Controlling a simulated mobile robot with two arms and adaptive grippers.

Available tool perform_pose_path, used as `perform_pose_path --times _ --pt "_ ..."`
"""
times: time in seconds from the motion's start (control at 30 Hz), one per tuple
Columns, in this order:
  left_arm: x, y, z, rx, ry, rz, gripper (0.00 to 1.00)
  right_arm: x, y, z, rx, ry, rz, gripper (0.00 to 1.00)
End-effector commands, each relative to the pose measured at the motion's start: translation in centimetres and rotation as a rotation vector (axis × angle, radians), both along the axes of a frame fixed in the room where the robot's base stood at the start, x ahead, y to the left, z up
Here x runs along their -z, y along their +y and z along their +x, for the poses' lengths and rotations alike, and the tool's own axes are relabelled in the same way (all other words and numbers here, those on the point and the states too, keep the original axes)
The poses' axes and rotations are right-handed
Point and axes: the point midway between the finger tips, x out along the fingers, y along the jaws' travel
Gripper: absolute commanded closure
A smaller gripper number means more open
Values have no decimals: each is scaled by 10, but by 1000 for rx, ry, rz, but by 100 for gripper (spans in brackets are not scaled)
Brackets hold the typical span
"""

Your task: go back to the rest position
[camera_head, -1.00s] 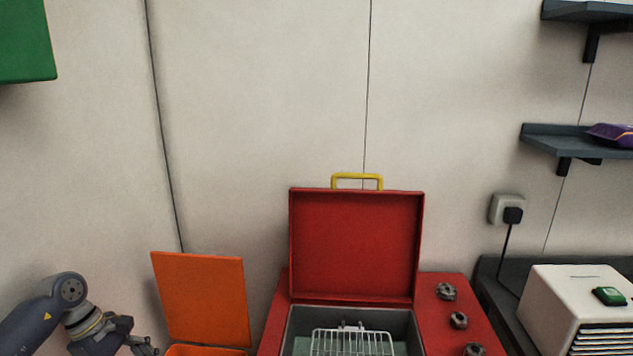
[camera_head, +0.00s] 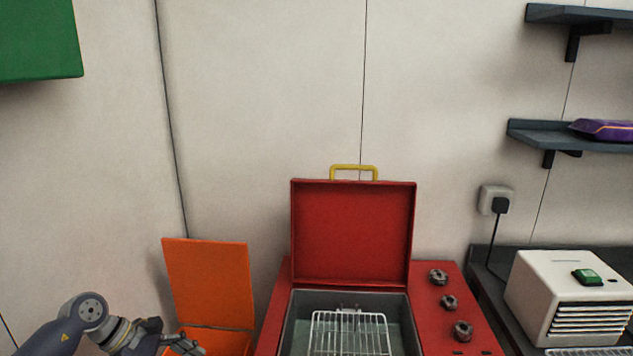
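My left arm comes in at the bottom left, and my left gripper (camera_head: 190,347) is at the bottom edge in front of the orange box (camera_head: 208,284). Its fingers are small and partly cut off, so I cannot tell whether they are open or shut. My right gripper is out of view. The red case (camera_head: 354,232) stands open with its lid upright and a yellow handle (camera_head: 353,168) on top. A wire rack (camera_head: 349,333) sits in its grey basin.
Several dark knobs (camera_head: 449,302) are on the red unit's right side. A white appliance (camera_head: 545,292) with a green button (camera_head: 587,277) stands at the right. Dark shelves (camera_head: 545,135) hold a purple packet (camera_head: 605,130). A green cabinet (camera_head: 38,40) hangs at the upper left.

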Motion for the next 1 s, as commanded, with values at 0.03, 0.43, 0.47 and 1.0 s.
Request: perform_pose_path --times 0.03,0.43,0.47,1.0 --pt "-1 -16 2 -17 -11 -50 19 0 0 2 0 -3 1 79" --pt "-79 -158 20 -442 32 -816 19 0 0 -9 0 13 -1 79" --pt "-89 -163 22 -497 57 -895 19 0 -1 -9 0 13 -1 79" --pt "-69 -55 1 -1752 903 -2050 19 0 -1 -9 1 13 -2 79"
